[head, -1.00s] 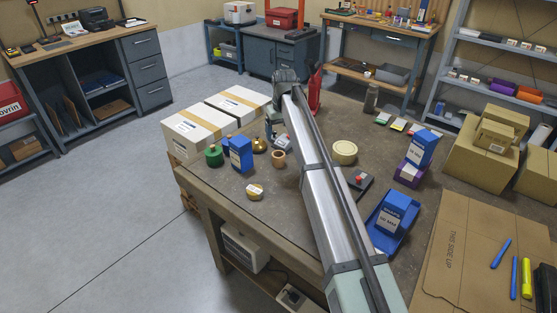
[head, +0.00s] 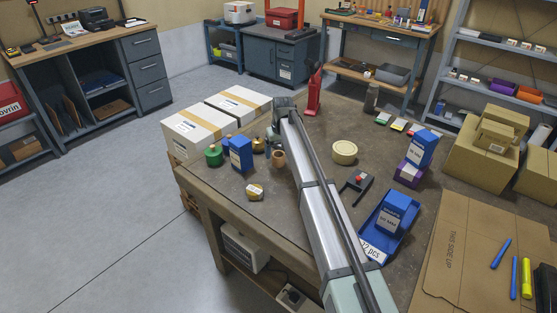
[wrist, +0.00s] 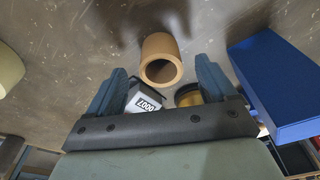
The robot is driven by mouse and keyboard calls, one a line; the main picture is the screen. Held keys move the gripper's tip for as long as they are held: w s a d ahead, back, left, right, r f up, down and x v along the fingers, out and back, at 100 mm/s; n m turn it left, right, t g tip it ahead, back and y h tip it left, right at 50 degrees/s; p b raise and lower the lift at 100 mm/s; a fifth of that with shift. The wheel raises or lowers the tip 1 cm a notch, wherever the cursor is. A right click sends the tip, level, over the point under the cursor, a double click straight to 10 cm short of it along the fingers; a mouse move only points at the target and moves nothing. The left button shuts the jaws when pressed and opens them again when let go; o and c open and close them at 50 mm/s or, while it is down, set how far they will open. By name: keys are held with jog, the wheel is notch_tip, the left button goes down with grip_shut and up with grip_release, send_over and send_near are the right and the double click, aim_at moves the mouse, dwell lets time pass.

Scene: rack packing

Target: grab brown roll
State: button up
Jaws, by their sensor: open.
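The brown roll (head: 279,158) stands on the workbench, just left of my arm in the head view. In the wrist view the brown roll (wrist: 160,57) is a short hollow tube with its open end towards the camera. My gripper (wrist: 161,66) is open, with one finger on each side of the roll's line. I cannot tell whether the fingertips reach beside it. In the head view my gripper is partly hidden by the arm and small items.
A blue box (head: 240,154) and a green container (head: 214,155) stand left of the roll; the blue box (wrist: 275,85) is close to my right finger.

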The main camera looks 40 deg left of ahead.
aim_at(279, 154)
jog(key=shift+w+a+f, duration=0.1)
jog(key=shift+a+f, duration=0.1)
jog(key=shift+f, duration=0.8)
jog(key=shift+w+a+f, duration=0.1)
jog(key=shift+a+f, duration=0.05)
jog(key=shift+f, duration=0.8)
jog(key=shift+c, duration=0.4)
jog(key=c, duration=1)
